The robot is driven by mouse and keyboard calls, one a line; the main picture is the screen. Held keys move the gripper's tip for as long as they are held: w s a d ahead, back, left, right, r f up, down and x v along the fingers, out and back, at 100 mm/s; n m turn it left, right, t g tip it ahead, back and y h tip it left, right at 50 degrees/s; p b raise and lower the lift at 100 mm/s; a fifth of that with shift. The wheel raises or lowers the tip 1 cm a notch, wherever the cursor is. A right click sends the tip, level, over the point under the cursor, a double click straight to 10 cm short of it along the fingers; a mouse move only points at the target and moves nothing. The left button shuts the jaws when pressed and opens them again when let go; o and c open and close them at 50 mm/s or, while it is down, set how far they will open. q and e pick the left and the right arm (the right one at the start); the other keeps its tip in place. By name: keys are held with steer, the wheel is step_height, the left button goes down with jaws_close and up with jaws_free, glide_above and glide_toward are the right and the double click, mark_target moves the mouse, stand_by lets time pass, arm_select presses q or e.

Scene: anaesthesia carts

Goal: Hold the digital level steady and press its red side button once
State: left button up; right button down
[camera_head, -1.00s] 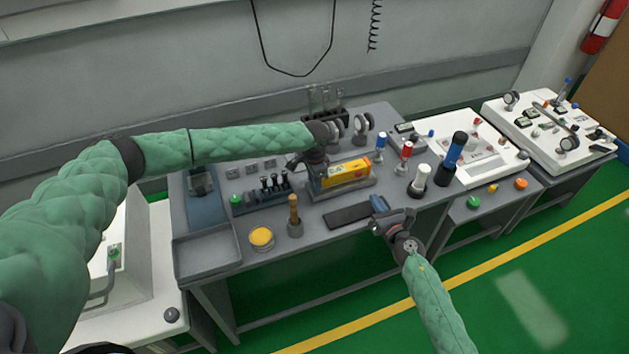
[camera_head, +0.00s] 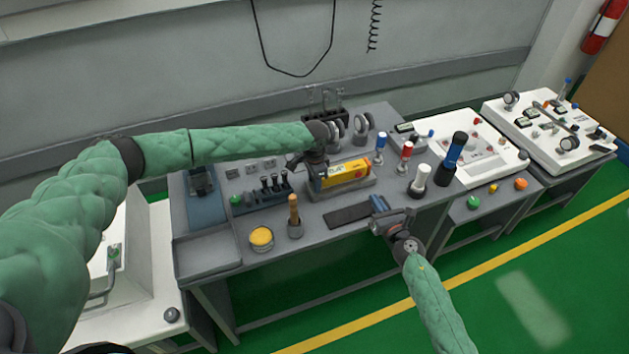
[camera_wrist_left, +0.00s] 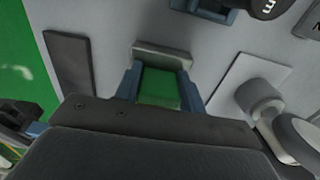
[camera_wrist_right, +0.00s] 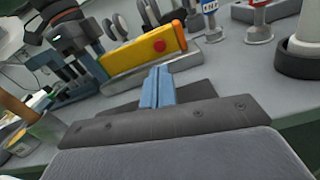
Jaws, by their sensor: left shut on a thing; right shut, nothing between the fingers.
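The digital level (camera_head: 352,172) is a yellow bar with a small display, standing in a grey holder on the grey bench. In the right wrist view the level (camera_wrist_right: 132,59) shows its red side button (camera_wrist_right: 159,45) on the face toward me. My left gripper (camera_head: 316,178) is shut on the level at its left end; in the left wrist view its blue fingers flank a green surface. My right gripper (camera_head: 379,203) is shut and empty, in front of the level and to its right. In the right wrist view its closed blue fingertips (camera_wrist_right: 158,86) are apart from the button.
A dark flat strip (camera_head: 347,215) lies before the holder. A yellow-topped pot (camera_head: 261,238) and a wooden-handled tool (camera_head: 294,215) stand to the left. Red, blue and white-capped posts (camera_head: 404,158) stand to the right. An empty grey tray (camera_head: 208,252) is at the left front.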

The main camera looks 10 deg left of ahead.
mark_target(359, 174)
stand_by(0.5)
steer(key=m+h, duration=0.1)
steer(key=r+m+t+h, duration=0.1)
steer(key=m, duration=0.1)
steer(key=shift+w+a+r+t, duration=0.15)
steer(key=shift+w+a+t, duration=0.05)
steer(key=shift+w+t, duration=0.1)
steer(key=m, duration=0.1)
steer(key=m+h, duration=0.1)
steer(key=shift+w+r+m+t, duration=0.1)
steer(key=shift+r+m+t, duration=0.2)
steer(key=shift+m, duration=0.1)
steer(key=shift+r+m+h, duration=0.15)
steer(key=shift+m+h, duration=1.05)
steer(key=m+h, duration=0.2)
steer(key=shift+m+t, duration=0.3)
steer(key=shift+m, duration=0.1)
steer(key=m+h, duration=0.2)
steer(key=m+g+h, duration=0.1)
steer(key=m, duration=0.1)
steer(key=shift+s+f, duration=0.3)
steer(key=shift+s, duration=0.1)
steer(key=shift+s+f+m+g+h, duration=0.4)
steer(key=shift+m+g+h, duration=0.15)
steer(key=shift+m, duration=0.35)
steer(key=shift+s+f+m+g+h, duration=0.35)
steer(key=shift+m+g+h, duration=0.2)
steer(key=shift+m, duration=0.35)
steer(key=shift+r, duration=0.1)
